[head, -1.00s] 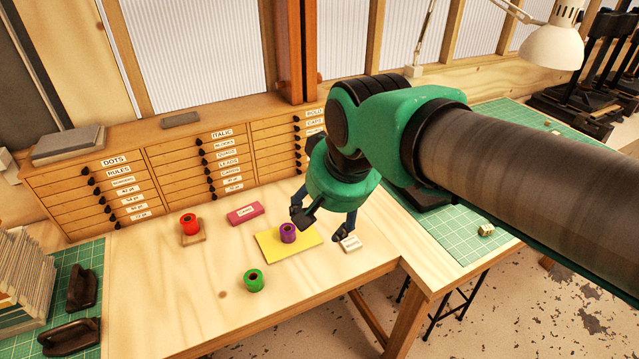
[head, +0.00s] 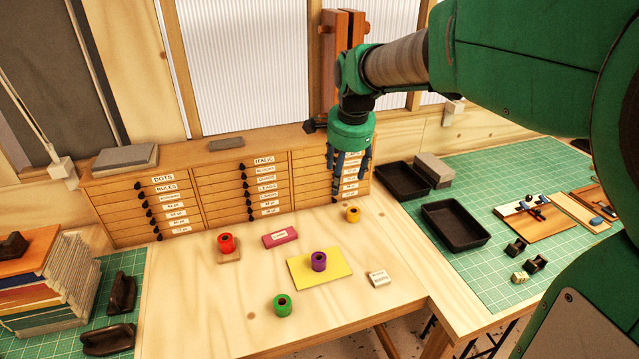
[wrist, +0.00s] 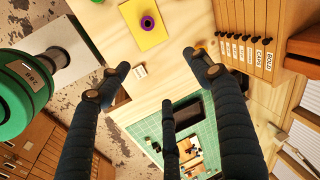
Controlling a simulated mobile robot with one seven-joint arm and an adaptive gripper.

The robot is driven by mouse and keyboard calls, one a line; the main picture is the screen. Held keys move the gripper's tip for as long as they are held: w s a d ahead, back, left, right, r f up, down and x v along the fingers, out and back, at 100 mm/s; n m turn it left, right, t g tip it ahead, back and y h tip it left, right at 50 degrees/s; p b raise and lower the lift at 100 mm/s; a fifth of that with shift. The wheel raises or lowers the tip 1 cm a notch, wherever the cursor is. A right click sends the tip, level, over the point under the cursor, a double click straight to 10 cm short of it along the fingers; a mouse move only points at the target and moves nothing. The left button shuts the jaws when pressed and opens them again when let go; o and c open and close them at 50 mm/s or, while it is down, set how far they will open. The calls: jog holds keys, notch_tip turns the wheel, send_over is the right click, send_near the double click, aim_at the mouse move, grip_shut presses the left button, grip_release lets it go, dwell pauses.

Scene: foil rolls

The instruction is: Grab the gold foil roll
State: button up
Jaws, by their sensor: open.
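The gold foil roll (head: 353,214) stands upright on the wooden table near its back right, in front of the drawer cabinet. In the wrist view, a bit of gold (wrist: 200,45) shows at the tip of one finger, mostly hidden by it. My gripper (head: 348,168) is open and empty, fingers pointing down, raised in front of the cabinet drawers. It appears above the gold roll in the head view, clearly apart from it. In the wrist view, the open fingers of my gripper (wrist: 157,75) spread over the table edge.
A purple roll (head: 319,261) stands on a yellow sheet (head: 338,280). A red roll (head: 225,242) stands on a small wooden block; a green roll (head: 282,305) is at the front. A pink block (head: 281,237) and a white labelled block (head: 377,279) lie nearby. Black trays (head: 455,226) sit right.

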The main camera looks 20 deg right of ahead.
jog(key=w+d+f+m+p, duration=0.2)
jog(key=w+d+f+m, duration=0.15)
jog(key=w, duration=0.65)
jog(key=m+g+p, duration=0.3)
jog(key=m+p, duration=0.4)
jog(key=m, duration=0.7)
send_over(353, 215)
jog(key=w+d, duration=0.2)
jog(key=w, duration=0.1)
notch_tip(353, 215, down, 24)
jog(key=shift+s+a+f, duration=0.1)
jog(key=shift+s+a, duration=0.15)
jog(key=shift+f, duration=4.3)
jog(key=shift+f+p, duration=0.1)
jog(key=shift+p, duration=0.2)
jog(key=shift+a+f+p, duration=0.1)
jog(key=shift+f+p, duration=0.5)
jog(key=shift+f, duration=1.9)
